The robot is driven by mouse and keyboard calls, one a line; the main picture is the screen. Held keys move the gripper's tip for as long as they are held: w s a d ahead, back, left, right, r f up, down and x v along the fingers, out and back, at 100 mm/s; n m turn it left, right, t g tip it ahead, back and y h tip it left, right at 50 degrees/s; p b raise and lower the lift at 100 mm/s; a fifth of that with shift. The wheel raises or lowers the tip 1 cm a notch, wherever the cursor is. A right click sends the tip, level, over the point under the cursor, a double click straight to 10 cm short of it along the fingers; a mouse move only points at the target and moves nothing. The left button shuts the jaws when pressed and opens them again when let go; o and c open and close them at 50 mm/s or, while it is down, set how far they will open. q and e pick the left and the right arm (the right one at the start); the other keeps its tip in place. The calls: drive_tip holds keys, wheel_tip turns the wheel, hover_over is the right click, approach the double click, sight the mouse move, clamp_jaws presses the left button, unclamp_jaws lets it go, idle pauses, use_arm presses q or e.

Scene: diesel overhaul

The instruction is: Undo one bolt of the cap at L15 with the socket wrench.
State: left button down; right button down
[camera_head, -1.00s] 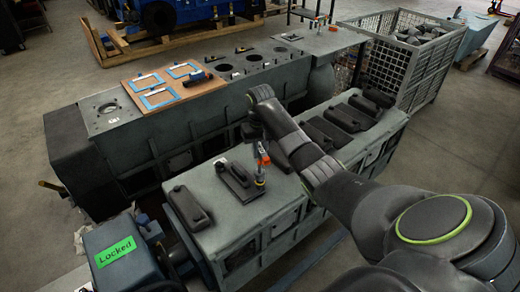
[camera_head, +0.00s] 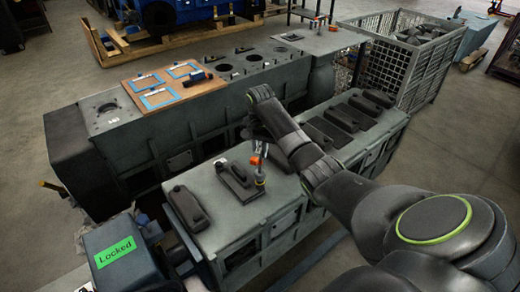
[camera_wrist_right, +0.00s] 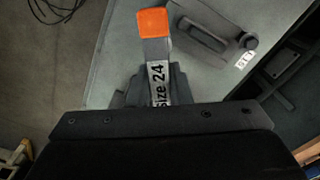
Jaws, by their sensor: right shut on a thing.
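My right gripper (camera_head: 257,138) is shut on the socket wrench, above the near engine block's top. The wrench's orange end (camera_head: 256,160) shows just below the jaws. My left gripper is out of view.
More dark caps (camera_head: 187,208) sit on the near block (camera_head: 222,220), several in a row at its far right. Behind it, a longer block carries a brown board (camera_head: 147,80) with blue frames. A mesh crate (camera_head: 385,75) stands back right.

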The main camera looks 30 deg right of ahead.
drive_tip(key=m, duration=0.6)
drive_tip(key=shift+m, duration=0.3)
idle(0.4)
